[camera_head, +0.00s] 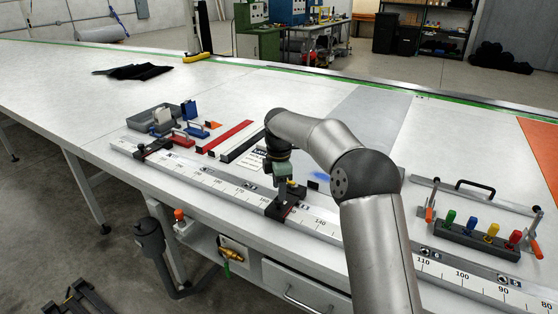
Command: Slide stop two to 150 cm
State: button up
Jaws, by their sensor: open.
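A long white scale rail (210,183) runs along the table's front edge, its numbers falling toward the right. A dark stop (275,210) sits on it, just left of the 140 mark; its exact reading is hard to make out. My gripper (283,203) points down at this stop, jaws open, at its upper part. Whether the fingers touch it is too small to tell. A second dark stop (152,149) sits farther left on the rail, apart from my gripper. I cannot read a number on either stop.
A grey tray (155,120), blue and red clamps, a red bar (226,137) and a black bar lie behind the rail. At right stand a rack with coloured knobs (470,237) and orange-handled clamps (430,205). My arm hides part of the rail.

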notch_tip(320, 180, up, 12)
dwell(0.3)
jog(key=shift+s, duration=0.1)
jog(key=s+d+m, duration=0.5)
jog(key=s+m, duration=0.1)
jog(key=s, duration=0.5)
jog(key=s+d+m, duration=0.5)
jog(key=s+m, duration=0.1)
jog(key=s, duration=0.4)
jog(key=s+d+f+m, duration=0.2)
jog(key=s+f+m, duration=0.2)
jog(key=s, duration=0.6)
jog(key=s+d+f+m, duration=0.3)
jog(key=s+f+m, duration=0.2)
jog(key=s, duration=0.4)
jog(key=shift+s+d+f+t, duration=0.3)
jog(key=shift+s+d+f, duration=0.05)
jog(key=shift+f, duration=0.25)
